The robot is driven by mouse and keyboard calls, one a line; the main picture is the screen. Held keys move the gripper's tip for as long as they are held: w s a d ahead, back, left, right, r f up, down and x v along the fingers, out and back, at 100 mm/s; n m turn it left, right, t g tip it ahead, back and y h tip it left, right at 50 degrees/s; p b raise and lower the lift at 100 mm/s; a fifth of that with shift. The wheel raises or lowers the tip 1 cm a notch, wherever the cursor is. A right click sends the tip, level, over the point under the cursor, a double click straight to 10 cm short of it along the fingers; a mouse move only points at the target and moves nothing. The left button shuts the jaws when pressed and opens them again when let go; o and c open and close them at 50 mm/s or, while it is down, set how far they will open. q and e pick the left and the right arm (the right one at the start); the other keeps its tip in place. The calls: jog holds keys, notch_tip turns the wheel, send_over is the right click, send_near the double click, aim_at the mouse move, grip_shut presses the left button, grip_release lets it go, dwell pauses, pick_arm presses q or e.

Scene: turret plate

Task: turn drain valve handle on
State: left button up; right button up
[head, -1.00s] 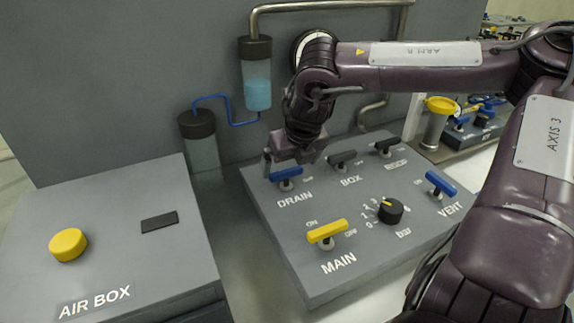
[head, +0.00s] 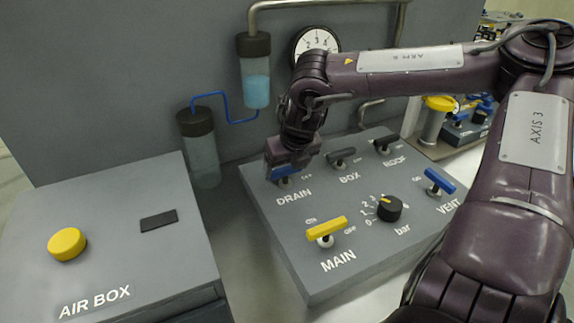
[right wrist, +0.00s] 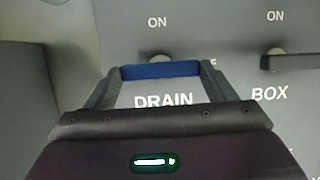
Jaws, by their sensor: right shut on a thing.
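The blue drain valve handle (head: 284,171) is at the back left of the grey valve panel, above the DRAIN label. My right gripper (head: 285,172) comes down over it and hides most of it in the head view. In the right wrist view the blue handle (right wrist: 160,71) lies crosswise between the two fingertips of my right gripper (right wrist: 160,74), which is shut on its ends. An ON mark shows beyond the handle; the OFF mark at its right is mostly hidden by a finger. My left gripper is not in view.
The panel also bears the black BOX handle (head: 341,157), ROOF handle (head: 388,143), blue VENT handle (head: 439,181), yellow MAIN handle (head: 326,229) and a bar knob (head: 389,208). The AIR BOX (head: 120,210) stands left. A gauge (head: 318,40) is on the wall behind.

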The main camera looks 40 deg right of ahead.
jog(key=shift+n, duration=0.3)
jog(key=n, duration=0.1)
jog(key=n+y+b, duration=0.1)
jog(key=n, duration=0.1)
jog(key=shift+d+n+y, duration=0.2)
jog(key=shift+n+y, duration=0.1)
jog(key=n+y, duration=0.1)
jog(key=n, duration=0.3)
jog(key=shift+d+n+y+b, duration=0.2)
jog(key=shift+n+y+b, duration=0.1)
jog(key=shift+y, duration=0.1)
jog(key=n, duration=0.2)
jog(key=n+g+y, duration=0.1)
jog(key=n, duration=0.1)
jog(key=shift+w+d+n+g, duration=0.15)
jog(key=shift+d+n+g, duration=0.05)
jog(key=shift+n+g, duration=0.1)
jog(key=shift+w+n+g+y, duration=0.1)
jog(key=shift+n+g+y, duration=0.25)
jog(key=shift+n, duration=0.8)
jog(key=shift+w+n+g+y, duration=0.1)
jog(key=shift+n+g+y, duration=0.2)
jog(key=shift+n, duration=0.85)
jog(key=o, duration=1)
jog(key=shift+d, duration=0.1)
